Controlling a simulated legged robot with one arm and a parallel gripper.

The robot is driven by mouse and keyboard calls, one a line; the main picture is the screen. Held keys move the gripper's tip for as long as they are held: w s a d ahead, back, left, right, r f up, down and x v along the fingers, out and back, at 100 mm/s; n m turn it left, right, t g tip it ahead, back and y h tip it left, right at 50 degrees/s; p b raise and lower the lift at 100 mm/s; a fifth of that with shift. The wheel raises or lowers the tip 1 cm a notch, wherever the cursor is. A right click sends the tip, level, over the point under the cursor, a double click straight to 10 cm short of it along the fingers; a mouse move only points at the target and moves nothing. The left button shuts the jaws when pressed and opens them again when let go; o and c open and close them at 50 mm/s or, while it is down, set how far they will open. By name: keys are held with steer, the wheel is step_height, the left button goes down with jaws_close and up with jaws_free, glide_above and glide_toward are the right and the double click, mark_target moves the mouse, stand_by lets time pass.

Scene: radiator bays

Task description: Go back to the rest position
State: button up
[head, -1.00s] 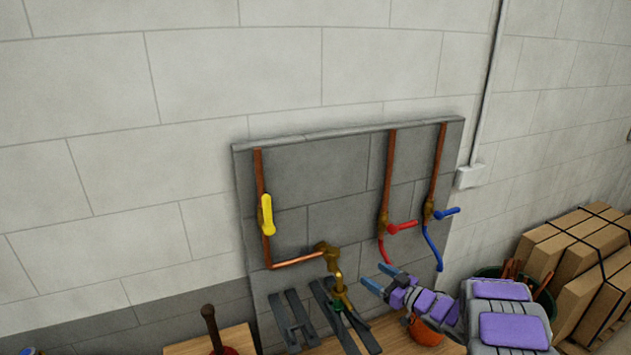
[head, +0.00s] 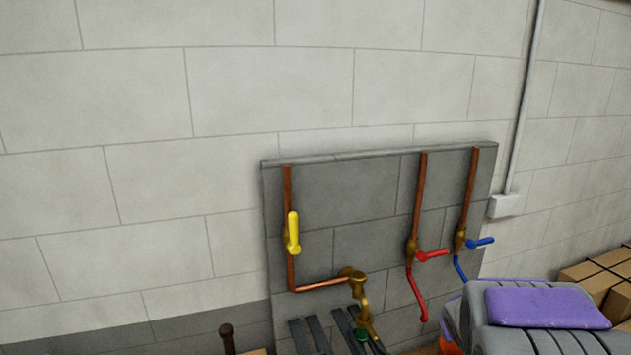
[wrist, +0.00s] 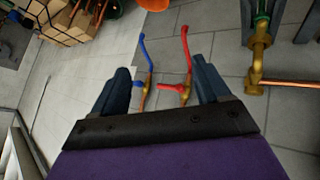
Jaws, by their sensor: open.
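My gripper (wrist: 162,88) shows in the wrist view with its two dark blue fingers spread apart and nothing between them that it holds. Beyond the fingers, the blue-handled valve (wrist: 139,84) and the red-handled valve (wrist: 175,90) show against the grey panel, apart from the fingers as far as I can tell. In the head view my purple and grey arm fills the lower right, and the gripper itself is out of the picture. The head view also shows the red valve handle (head: 432,254) and the blue valve handle (head: 480,243) on copper pipes.
A grey panel (head: 345,195) on the wall carries a yellow valve handle (head: 293,232) at left and a brass tap (head: 358,290) at its lower middle. Cardboard boxes (head: 590,275) stand at the right. A wooden handle (head: 227,338) rises at lower left.

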steer(key=s+a+f+g+y+b, duration=0.1)
steer(key=s+a+g, duration=0.2)
steer(key=s, duration=0.9)
steer(key=s+a+f+g+y+b, duration=0.1)
steer(key=s+a+g, duration=0.2)
steer(key=s+a, duration=0.6)
steer(key=s+a+f+g+y+b, duration=0.1)
steer(key=s+a, duration=0.5)
steer(key=s, duration=0.9)
steer(key=shift+s+a+f+g+y, duration=0.25)
steer(key=shift+f+g+y, duration=0.25)
steer(key=shift+g, duration=0.6)
steer(key=shift+r, duration=0.1)
